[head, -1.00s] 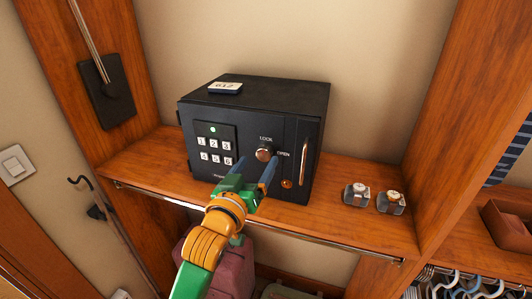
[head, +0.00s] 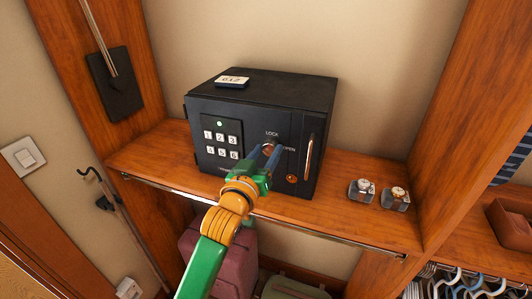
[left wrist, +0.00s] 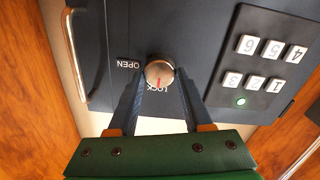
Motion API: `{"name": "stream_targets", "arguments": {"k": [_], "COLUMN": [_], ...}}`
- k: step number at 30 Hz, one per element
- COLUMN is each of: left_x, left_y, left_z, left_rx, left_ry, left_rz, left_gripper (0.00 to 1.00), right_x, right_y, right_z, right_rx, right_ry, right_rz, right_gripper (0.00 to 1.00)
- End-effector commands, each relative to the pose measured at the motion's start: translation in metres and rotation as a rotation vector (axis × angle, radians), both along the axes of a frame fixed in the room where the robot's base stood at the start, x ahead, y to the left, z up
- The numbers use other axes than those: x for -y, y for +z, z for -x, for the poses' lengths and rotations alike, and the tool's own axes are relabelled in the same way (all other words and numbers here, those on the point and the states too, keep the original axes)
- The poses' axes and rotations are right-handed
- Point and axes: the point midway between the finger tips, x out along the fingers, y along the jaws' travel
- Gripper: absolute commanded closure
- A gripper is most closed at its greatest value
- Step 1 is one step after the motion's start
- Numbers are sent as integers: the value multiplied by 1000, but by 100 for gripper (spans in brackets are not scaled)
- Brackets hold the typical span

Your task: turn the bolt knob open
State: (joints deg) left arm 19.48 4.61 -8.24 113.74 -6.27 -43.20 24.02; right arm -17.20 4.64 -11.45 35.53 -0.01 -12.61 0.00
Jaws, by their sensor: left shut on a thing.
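The black safe (head: 225,100) stands on the wooden shelf with its door closed. Its round bolt knob (left wrist: 159,71) sits between the LOCK and OPEN labels; in the head view the knob (head: 269,145) is partly hidden by my fingers. In the left wrist view the knob's red mark points toward LOCK. My left gripper (head: 266,157) reaches the safe's front from below, and its blue fingers are shut on the knob, one on each side. The fingertips also show in the left wrist view (left wrist: 159,80). My right gripper is not in view.
A keypad (head: 221,138) with a green light is left of the knob, and a vertical door handle (head: 309,156) is right of it. Two watches on stands (head: 362,190) sit on the shelf (head: 330,212) to the right. A rail (head: 170,193) runs along the shelf's front edge.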

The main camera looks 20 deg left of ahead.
Motion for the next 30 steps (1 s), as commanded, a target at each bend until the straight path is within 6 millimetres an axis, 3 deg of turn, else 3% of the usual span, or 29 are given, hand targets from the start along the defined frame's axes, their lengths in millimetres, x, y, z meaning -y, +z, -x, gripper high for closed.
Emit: {"name": "stream_targets", "arguments": {"k": [11, 30], "left_x": [0, 2], "left_y": [0, 0], "left_z": [0, 0], "left_rx": [7, 27], "left_ry": [0, 1], "left_rz": [-197, -804], "left_gripper": [100, 100], "right_x": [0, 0], "right_y": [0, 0], "right_z": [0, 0], "right_rx": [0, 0], "right_ry": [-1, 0], "right_rz": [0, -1], "right_gripper": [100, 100]}}
